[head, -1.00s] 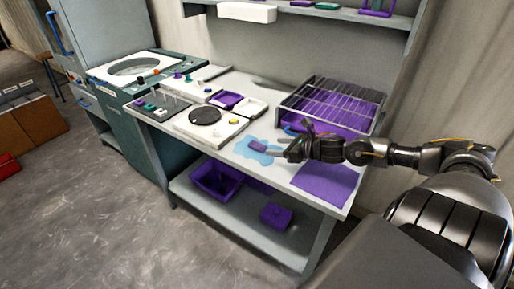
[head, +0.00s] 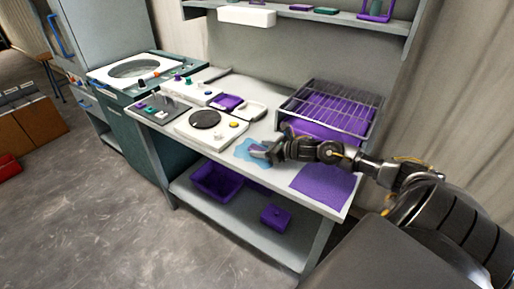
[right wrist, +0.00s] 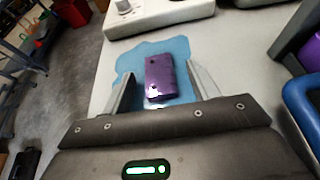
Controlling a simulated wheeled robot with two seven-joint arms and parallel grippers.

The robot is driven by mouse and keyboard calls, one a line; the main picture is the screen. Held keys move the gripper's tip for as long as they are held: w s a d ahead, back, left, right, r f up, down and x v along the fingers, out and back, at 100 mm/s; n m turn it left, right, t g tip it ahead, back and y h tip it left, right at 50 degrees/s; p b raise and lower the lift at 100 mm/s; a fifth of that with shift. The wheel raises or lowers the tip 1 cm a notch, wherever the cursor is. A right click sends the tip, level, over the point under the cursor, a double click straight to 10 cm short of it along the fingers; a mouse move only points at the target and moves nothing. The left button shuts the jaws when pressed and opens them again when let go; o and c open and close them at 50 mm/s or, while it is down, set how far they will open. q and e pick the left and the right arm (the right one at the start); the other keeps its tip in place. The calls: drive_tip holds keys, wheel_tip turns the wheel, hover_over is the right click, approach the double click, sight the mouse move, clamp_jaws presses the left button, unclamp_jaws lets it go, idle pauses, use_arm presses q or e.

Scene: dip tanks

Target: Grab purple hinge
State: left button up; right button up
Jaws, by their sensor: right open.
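The purple hinge (right wrist: 161,77) is a small block with rounded edges. It lies flat in a light blue puddle (right wrist: 176,46) on the bench top. In the right wrist view it sits between the two fingers of my right gripper (right wrist: 158,82), with a visible gap on each side. The fingers are open and hold nothing. In the head view my right gripper (head: 257,152) is low over the blue puddle (head: 246,146) and mostly hides the hinge. My left gripper is not in view.
A wire rack over a purple tray (head: 327,132) stands behind my right gripper. A purple mat (head: 322,184) lies to the right, near the front edge. A white unit with a black disc (head: 205,118) stands left. A blue-rimmed thing (right wrist: 300,100) is close on the right.

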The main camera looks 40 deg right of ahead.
drive_tip(key=shift+w+a+f, duration=0.15)
drive_tip(key=shift+w, duration=0.15)
drive_tip(key=c, duration=1.1)
